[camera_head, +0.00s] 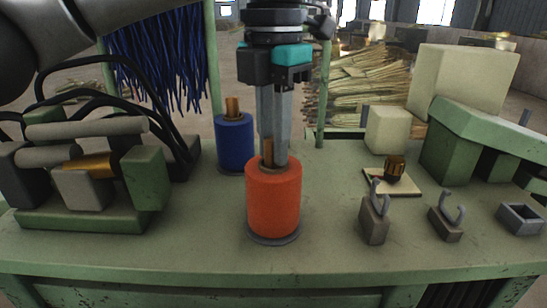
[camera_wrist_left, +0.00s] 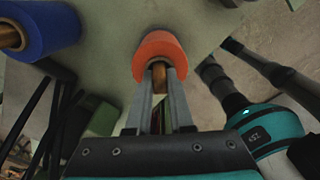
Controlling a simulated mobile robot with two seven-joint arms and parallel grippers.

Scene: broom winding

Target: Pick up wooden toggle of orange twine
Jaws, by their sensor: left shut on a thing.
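The spool of orange twine (camera_head: 273,200) stands upright on a grey base on the green bench, near the middle of the head view. Its wooden toggle (camera_head: 267,152) sticks up from the top of the spool. My left gripper (camera_head: 274,158) points straight down over the spool, with its fingers at the toggle. In the left wrist view the fingers (camera_wrist_left: 160,82) close in on both sides of the toggle (camera_wrist_left: 158,75), at the top of the orange twine (camera_wrist_left: 158,45). The gripper is shut on the toggle. My right gripper is not in view.
A blue twine spool (camera_head: 235,143) with its own wooden peg stands behind to the left. A roller machine (camera_head: 85,175) fills the bench's left side. Two hooked blocks (camera_head: 375,218) (camera_head: 446,221), a small tray (camera_head: 520,219) and a green stand (camera_head: 450,150) are at the right.

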